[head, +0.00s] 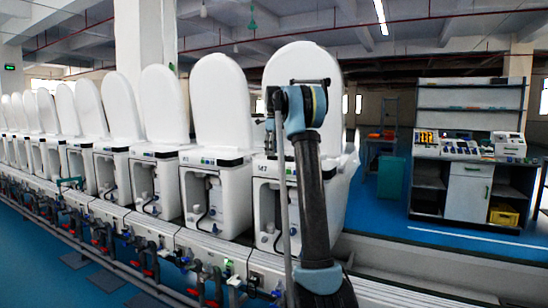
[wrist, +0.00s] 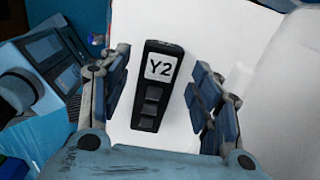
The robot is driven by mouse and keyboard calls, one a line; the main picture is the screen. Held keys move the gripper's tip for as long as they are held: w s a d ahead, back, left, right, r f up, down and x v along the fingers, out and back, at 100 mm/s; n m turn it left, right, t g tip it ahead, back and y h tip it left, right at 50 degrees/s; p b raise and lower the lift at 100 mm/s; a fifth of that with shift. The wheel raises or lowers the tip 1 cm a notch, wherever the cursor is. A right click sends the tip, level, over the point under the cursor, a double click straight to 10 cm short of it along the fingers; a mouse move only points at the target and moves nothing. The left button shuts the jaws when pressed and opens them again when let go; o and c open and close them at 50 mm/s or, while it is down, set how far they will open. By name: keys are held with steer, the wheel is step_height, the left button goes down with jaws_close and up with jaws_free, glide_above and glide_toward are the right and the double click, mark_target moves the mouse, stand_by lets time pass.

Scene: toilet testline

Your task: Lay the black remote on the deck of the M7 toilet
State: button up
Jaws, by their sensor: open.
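The black remote (wrist: 157,85) shows in the wrist view, with a white label reading Y2 and dark grey buttons. It is between the two fingers of my gripper (wrist: 161,62), which are spread apart, with white showing on both sides of it. A white surface (wrist: 225,35) lies behind the remote; I cannot tell whether the remote rests on it. In the head view, my arm stands in front of the nearest toilet (head: 345,180), partly covering it. The small label on its front looks like M7 but is hard to read. The remote cannot be made out in the head view.
Several more white toilets (head: 222,105) with raised lids stand in a row to the left on a line with pipes and valves (head: 170,255) along its front. A workbench (head: 465,180) with small items stands at the right. Blue floor (head: 385,215) lies between.

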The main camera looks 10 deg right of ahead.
step_height(320, 180, up, 10)
stand_by(0.5)
steer(key=shift+s+r, duration=0.1)
steer(key=shift+s, duration=0.05)
steer(key=s+f+n, duration=0.3)
steer(key=s+n, duration=0.1)
steer(key=s, duration=0.6)
steer(key=s+f+n+t, duration=0.1)
steer(key=s+f+n, duration=0.35)
steer(key=s, duration=0.45)
steer(key=s+f+n, duration=0.2)
steer(key=s+n, duration=0.3)
steer(key=s, duration=0.5)
steer(key=s+f+n+t, duration=0.1)
steer(key=s+f+n, duration=1.1)
steer(key=s+f, duration=1.6)
step_height(320, 180, down, 4)
steer(key=shift+f, duration=0.1)
steer(key=shift+a, duration=0.1)
steer(key=shift+c, duration=0.3)
